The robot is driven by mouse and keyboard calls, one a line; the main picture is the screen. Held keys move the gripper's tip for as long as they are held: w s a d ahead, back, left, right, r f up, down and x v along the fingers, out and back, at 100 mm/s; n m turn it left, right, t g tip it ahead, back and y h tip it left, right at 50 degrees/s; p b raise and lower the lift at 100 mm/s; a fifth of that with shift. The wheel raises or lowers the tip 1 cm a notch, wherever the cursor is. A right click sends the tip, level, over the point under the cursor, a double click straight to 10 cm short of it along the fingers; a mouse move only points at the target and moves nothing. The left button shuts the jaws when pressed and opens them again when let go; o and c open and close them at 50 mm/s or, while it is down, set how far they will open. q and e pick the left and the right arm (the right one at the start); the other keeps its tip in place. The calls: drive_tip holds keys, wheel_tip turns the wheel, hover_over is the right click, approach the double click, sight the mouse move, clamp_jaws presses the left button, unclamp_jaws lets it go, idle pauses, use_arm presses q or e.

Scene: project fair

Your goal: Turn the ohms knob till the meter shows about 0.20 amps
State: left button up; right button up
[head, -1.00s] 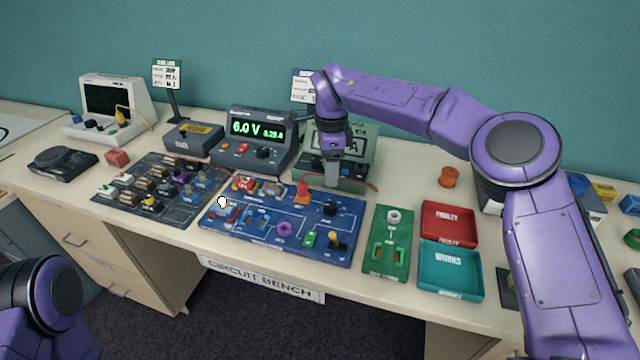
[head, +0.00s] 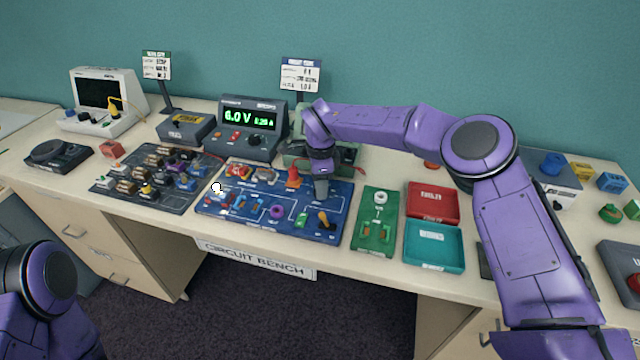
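The blue circuit board (head: 262,226) lies on the bench with several coloured parts on it. The black ohms knob, seen on the board's right half a moment ago, is now hidden behind my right gripper (head: 321,197). That gripper points down right at the knob's place; its fingertips are too small and covered to tell whether they grip it. The green meter (head: 294,161) stands behind the board, its display covered by my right arm. The grey power supply (head: 228,143) shows 6.0 V and a smaller current reading that looks like 0.25 A. My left gripper is out of view.
A yellow-orange lever (head: 324,219) and an orange-red part (head: 293,178) stand close to the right gripper. A green board (head: 374,222), red tray (head: 432,202) and teal tray (head: 433,246) lie to the right. A dark parts board (head: 157,180) lies to the left.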

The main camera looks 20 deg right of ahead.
drive_tip(key=shift+f, duration=0.1)
drive_tip(key=c, duration=0.4)
drive_tip(key=shift+f+m, duration=0.1)
drive_tip(key=shift+m, duration=0.3)
drive_tip(key=shift+m+b, duration=0.45)
drive_tip(key=shift+m, duration=0.15)
drive_tip(key=m+b, duration=0.1)
drive_tip(key=m, duration=0.2)
drive_tip(key=shift+a+f, duration=0.1)
drive_tip(key=m+b, duration=0.2)
drive_tip(key=m, duration=0.4)
drive_tip(key=shift+b, duration=0.35)
drive_tip(key=o, duration=1)
drive_tip(key=shift+o, duration=0.2)
drive_tip(key=shift+w, duration=0.15)
